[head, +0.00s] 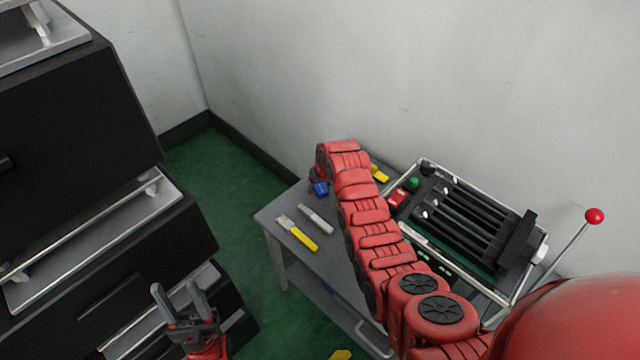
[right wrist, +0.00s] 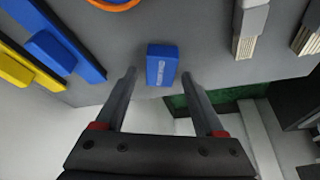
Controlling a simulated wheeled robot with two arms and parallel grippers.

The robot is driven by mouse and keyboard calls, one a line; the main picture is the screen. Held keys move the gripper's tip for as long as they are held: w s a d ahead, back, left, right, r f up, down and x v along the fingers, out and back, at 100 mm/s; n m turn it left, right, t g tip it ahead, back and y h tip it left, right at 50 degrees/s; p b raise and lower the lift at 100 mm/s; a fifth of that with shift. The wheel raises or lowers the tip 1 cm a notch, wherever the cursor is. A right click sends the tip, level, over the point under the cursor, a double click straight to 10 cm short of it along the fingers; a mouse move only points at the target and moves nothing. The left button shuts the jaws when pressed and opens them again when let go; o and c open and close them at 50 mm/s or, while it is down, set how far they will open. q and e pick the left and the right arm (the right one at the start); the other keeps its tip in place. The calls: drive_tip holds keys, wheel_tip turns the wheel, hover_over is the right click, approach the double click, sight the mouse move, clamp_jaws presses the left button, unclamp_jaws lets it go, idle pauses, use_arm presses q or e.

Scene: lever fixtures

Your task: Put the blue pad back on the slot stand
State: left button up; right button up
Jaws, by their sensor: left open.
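A small blue block with white lettering, which looks like the blue pad (head: 320,188), lies on the grey table near its far left edge. In the right wrist view the blue pad (right wrist: 162,65) sits just beyond and between the fingertips of my right gripper (right wrist: 160,78), which is open and empty. In the head view that gripper is mostly hidden by my arm. My left gripper (head: 187,305) is open and empty, low in front of the dark drawers. A black slotted rack in a silver frame (head: 470,222), possibly the slot stand, is at the table's right.
The grey table (head: 270,214) also bears a yellow-handled tool (head: 297,233) and a pale tool (head: 315,218). A blue bar (right wrist: 50,48) and a yellow one (right wrist: 18,72) lie nearby. A red-knobbed lever (head: 594,216) rises at the right. Dark drawers (head: 75,110) stand at the left.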

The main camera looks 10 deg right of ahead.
drive_tip(key=shift+r, duration=0.1)
drive_tip(key=shift+r, duration=0.45)
drive_tip(key=v, duration=1.1)
drive_tip(key=shift+s, duration=0.2)
drive_tip(key=shift+d, duration=0.1)
